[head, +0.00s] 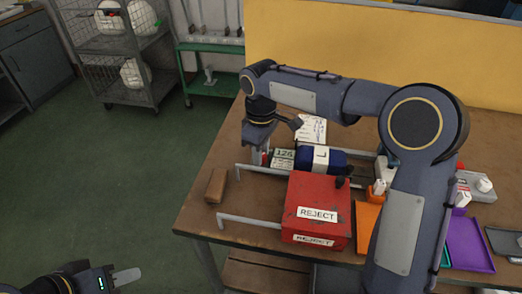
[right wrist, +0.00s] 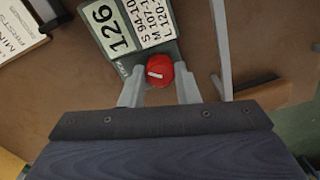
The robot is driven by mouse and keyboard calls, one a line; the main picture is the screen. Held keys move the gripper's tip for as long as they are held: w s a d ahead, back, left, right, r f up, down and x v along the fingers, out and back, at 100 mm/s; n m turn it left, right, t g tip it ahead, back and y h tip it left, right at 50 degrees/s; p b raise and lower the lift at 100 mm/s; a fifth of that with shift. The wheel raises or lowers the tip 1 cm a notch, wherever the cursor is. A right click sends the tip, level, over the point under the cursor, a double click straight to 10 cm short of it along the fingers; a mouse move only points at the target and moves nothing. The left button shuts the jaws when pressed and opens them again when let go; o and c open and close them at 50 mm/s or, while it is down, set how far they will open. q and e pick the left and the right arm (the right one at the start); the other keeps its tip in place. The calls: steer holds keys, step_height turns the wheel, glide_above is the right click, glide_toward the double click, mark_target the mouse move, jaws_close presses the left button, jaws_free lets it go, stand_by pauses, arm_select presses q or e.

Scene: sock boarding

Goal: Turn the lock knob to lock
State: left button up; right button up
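The lock knob (right wrist: 159,72) is small and red with a white mark, at the lower edge of a green size plate marked 126 (right wrist: 116,28) in the right wrist view. My right gripper (right wrist: 160,72) has one grey finger on each side of the knob, apparently touching it. In the head view my right gripper (head: 262,158) points down at the table beside the plate (head: 283,158); the knob is mostly hidden there. My left gripper (head: 127,276) is at the bottom left, away from the table. One finger shows clearly, so its opening is unclear.
A red REJECT box (head: 318,198) stands at the table's front. Metal rails (head: 250,221) and a brown block (head: 216,186) lie left of it. Orange and purple trays (head: 469,243) are at right, partly behind my right arm.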

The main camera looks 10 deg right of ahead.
steer(key=shift+r, duration=0.1)
steer(key=shift+c, duration=1.4)
steer(key=shift+r+p, duration=0.2)
steer(key=shift+p, duration=0.45)
steer(key=shift+m+p, duration=0.4)
steer(key=shift+m, duration=0.1)
steer(key=shift+f+m, duration=0.15)
steer(key=shift+m, duration=0.15)
steer(key=shift+f, duration=0.1)
steer(key=o, duration=1)
steer(key=shift+c, duration=0.2)
